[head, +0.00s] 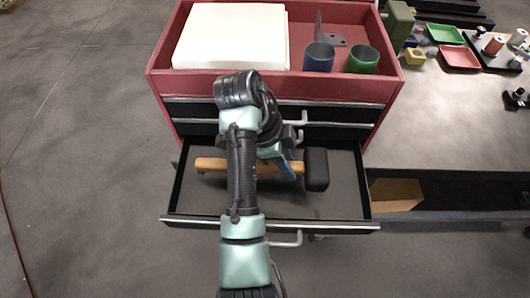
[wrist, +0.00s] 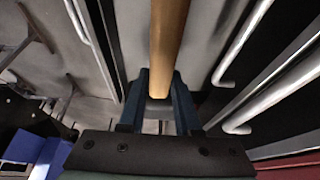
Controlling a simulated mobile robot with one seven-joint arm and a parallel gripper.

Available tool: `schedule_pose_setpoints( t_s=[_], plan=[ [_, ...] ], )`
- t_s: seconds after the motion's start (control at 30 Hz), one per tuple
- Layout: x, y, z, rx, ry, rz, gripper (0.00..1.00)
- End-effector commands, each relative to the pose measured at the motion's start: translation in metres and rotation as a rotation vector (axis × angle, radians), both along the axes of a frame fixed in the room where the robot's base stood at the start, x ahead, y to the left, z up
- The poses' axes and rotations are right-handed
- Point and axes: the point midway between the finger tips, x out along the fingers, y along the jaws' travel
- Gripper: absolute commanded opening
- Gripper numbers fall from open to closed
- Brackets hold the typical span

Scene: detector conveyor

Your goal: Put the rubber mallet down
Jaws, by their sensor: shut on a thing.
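The rubber mallet has a light wooden handle and a black head (head: 316,170). It lies across the view over the open bottom drawer (head: 330,207), head to the right. My gripper (head: 287,168) reaches down from above and is shut on the wooden handle, close to the head. My arm hides the middle of the handle. In the wrist view the handle (wrist: 167,45) runs between the two blue fingers (wrist: 160,88). I cannot tell whether the mallet touches the drawer floor or hangs just above it.
The red tool cabinet (head: 160,86) carries a white block (head: 230,36), a blue cup (head: 319,57) and a green cup (head: 363,60) on top. Its upper drawers are closed. The workbench (head: 450,110) stands to the right, with red and green trays. The drawer floor around the mallet looks bare.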

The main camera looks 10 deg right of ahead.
Motion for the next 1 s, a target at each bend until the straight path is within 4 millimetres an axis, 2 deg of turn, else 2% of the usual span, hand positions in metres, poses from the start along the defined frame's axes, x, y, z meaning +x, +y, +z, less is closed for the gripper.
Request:
schedule_pose_setpoints(
  t_s=[0.07,0.2,0.7,0.8,1.0],
  plan=[
    [0.0,0.0,-0.006,-0.002,0.001,0.0,0.0],
    [-0.001,-0.001,-0.032,-0.001,0.004,0.0,0.0],
    [-0.001,0.0,-0.092,-0.001,0.002,0.001,0.0],
    [-0.001,0.0,-0.099,0.0,-0.001,0.0,0.0],
    [0.0,0.0,-0.1,-0.001,-0.002,0.001,0.0]
  ],
)
